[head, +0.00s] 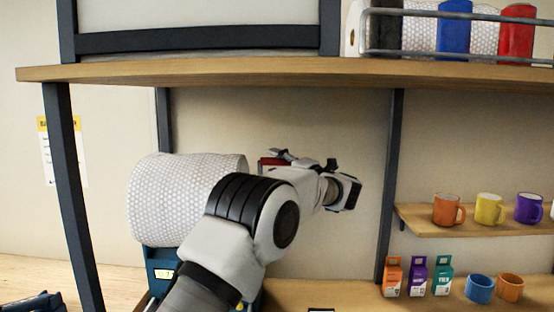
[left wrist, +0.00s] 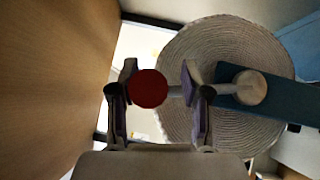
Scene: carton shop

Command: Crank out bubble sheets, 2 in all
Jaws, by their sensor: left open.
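The bubble-wrap roll (head: 180,195) sits on a dark teal dispenser (head: 160,262) under the wooden shelf. In the left wrist view its spiral end (left wrist: 225,45) faces me. A teal crank arm (left wrist: 235,97) crosses that end, and a red knob (left wrist: 149,88) stands out towards the camera. My left gripper (head: 277,157) is at the roll's right side, mostly behind my own arm. In the left wrist view its open fingers (left wrist: 158,88) are on either side of the knob, with gaps visible. No cut sheet shows. My right gripper is not in view.
The wooden shelf (head: 230,70) runs above my arm, and a dark post (head: 390,180) stands to the right. Mugs (head: 447,209) stand on a small shelf at right. Small boxes (head: 417,277) and cups (head: 479,288) stand below. A dark object (head: 35,303) lies at the lower left.

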